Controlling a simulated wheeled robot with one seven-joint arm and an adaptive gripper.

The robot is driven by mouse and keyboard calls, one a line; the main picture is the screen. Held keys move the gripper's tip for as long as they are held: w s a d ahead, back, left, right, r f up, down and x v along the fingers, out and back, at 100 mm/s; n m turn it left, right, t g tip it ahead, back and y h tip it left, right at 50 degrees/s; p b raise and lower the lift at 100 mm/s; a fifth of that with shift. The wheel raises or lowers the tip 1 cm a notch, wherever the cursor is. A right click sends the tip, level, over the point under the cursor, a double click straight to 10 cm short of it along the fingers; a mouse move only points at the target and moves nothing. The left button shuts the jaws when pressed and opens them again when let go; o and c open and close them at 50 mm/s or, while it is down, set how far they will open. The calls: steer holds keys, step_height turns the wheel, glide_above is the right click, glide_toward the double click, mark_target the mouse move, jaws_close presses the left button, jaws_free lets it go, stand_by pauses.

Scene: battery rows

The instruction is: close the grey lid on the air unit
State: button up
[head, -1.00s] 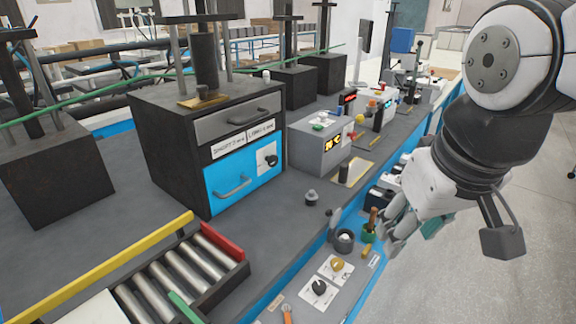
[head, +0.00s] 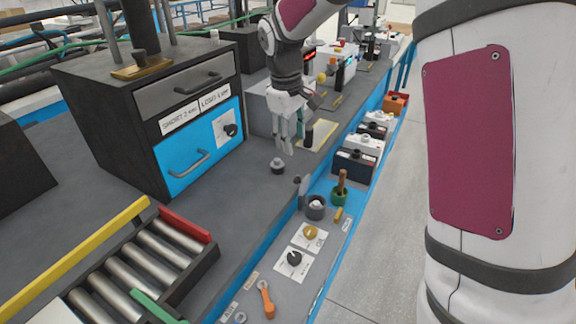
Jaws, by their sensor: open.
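A grey disc-like lid (head: 302,191) stands upright at the left edge of a dark round cup (head: 316,208) on the low blue-edged front shelf. It looks like the raised grey lid; I see no label naming the air unit. A light round piece shows inside the cup. My gripper (head: 289,148) is open and empty, pointing down over the bench. It is above and behind the lid in the picture, apart from it. The gripper and wrist hide part of the grey box (head: 259,110) behind.
A small dark knob (head: 278,166) stands on the bench below my gripper. A green pot (head: 339,195) with a brown handle is right of the cup. Two dial plates (head: 309,237) lie in front. A drawer cabinet (head: 170,125) stands at the left. The aisle floor is clear.

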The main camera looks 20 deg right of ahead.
mark_target(296, 177)
steer(key=f, duration=0.4)
steer(key=w+d+f, duration=0.1)
steer(key=f, duration=0.9)
steer(key=shift+w+d, duration=0.2)
steer(key=shift+d, duration=0.1)
steer(key=shift+c, duration=0.2)
jaws_close()
